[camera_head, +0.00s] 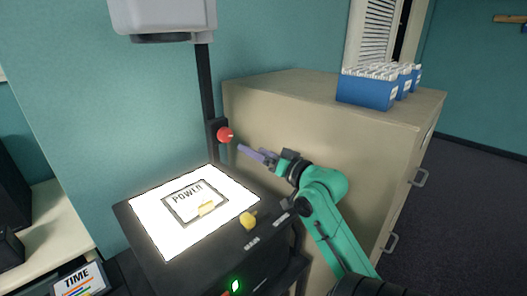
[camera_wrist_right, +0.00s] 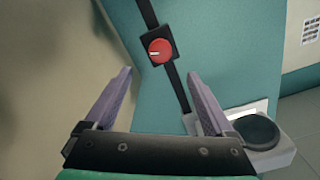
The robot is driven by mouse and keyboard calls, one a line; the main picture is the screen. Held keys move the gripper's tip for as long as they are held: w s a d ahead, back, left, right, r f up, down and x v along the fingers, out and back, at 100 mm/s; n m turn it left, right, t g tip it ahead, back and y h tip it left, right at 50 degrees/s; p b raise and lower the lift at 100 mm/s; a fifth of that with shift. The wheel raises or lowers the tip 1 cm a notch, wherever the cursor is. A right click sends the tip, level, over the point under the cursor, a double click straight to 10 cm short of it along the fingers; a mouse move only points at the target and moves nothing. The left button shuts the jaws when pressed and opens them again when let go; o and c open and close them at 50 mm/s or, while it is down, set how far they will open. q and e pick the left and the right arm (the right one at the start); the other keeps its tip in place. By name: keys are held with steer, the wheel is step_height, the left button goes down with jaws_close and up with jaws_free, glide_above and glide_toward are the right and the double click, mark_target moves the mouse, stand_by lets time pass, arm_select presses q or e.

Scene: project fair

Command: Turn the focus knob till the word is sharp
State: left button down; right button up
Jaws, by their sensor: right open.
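The red round focus knob (camera_head: 225,135) sits on a dark block on the projector's upright post (camera_head: 205,85). My right gripper (camera_head: 245,152) is just to the right of the knob, pointing at it, with a gap between. In the right wrist view the knob (camera_wrist_right: 160,50) shows a white pointer mark and lies ahead of the spread, empty fingers (camera_wrist_right: 160,73). The projector's lit stage (camera_head: 150,225) bears a framed sheet (camera_head: 183,212) reading POWER. The projector head (camera_head: 165,15) is cut off at the top. The projected word is not in view. My left gripper is not in view.
A beige cabinet (camera_head: 290,115) stands close behind my right arm, with blue file boxes (camera_head: 365,92) on top. A yellow knob (camera_head: 248,219) and a green-lit switch (camera_head: 235,286) are on the projector's front. A TIME card (camera_head: 80,281) is at the lower left.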

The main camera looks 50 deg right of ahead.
steer(key=s+p, duration=0.3)
steer(key=p, duration=0.1)
steer(key=shift+a, duration=0.2)
stand_by(0.3)
